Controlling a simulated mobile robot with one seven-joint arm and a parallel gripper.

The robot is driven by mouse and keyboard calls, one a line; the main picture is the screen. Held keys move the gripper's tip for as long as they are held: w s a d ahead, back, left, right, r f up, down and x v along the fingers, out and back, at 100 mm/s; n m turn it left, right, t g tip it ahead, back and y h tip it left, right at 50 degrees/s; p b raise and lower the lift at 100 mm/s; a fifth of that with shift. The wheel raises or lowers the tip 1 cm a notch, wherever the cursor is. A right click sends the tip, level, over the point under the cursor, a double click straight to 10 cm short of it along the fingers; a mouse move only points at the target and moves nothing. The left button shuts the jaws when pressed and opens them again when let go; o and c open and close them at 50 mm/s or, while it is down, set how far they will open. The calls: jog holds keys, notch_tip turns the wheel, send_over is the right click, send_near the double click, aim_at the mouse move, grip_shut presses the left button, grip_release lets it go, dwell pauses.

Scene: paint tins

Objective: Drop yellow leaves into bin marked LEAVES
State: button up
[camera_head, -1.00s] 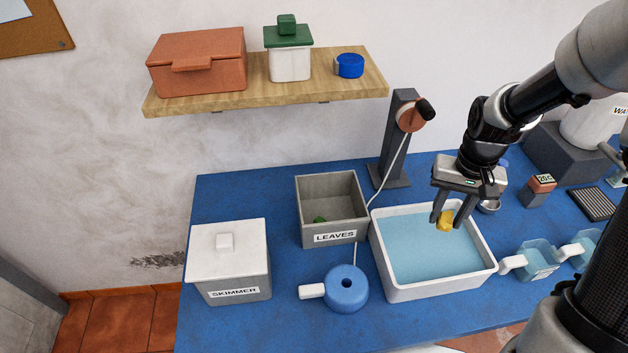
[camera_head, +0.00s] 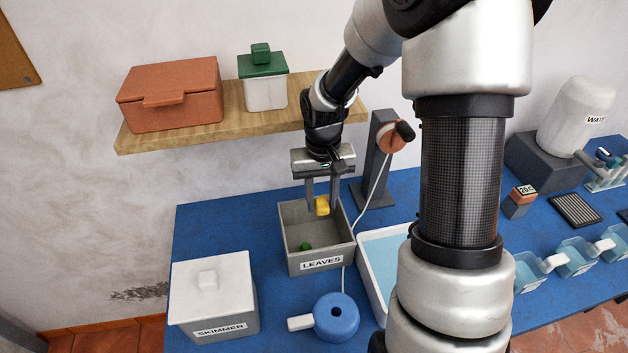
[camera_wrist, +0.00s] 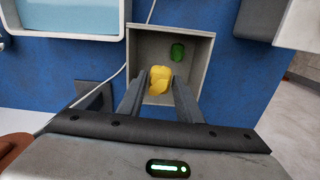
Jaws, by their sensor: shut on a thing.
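My gripper (camera_head: 321,204) is shut on the yellow leaves (camera_head: 322,206), a small yellow lump between its fingertips. It holds them above the open grey bin (camera_head: 321,265) marked LEAVES. In the wrist view, the yellow leaves (camera_wrist: 160,80) sit between the two fingers, in front of the bin's opening (camera_wrist: 207,60). A green thing (camera_head: 305,246) lies on the bin's floor; it also shows in the wrist view (camera_wrist: 177,52). How high the leaves are above the bin's rim is hard to tell.
A white-lidded box (camera_head: 210,285) marked SKIMMER stands left of the bin. A blue round pot with a white handle (camera_head: 337,316) is in front. A white water tray (camera_head: 366,268) is to the right, partly hidden by my arm. A lamp-like stand (camera_head: 380,160) rises close behind the bin.

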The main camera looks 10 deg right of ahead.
jog(key=shift+w+f, duration=0.1)
jog(key=shift+w, duration=0.05)
jog(key=f+b, duration=0.4)
jog(key=f, duration=0.1)
jog(key=shift+s+f, duration=0.2)
jog(key=shift+f, duration=0.15)
jog(key=o, duration=1.1)
jog(key=shift+r, duration=0.1)
notch_tip(320, 180, up, 8)
jog(key=shift+f, duration=0.25)
jog(key=shift+f, duration=0.1)
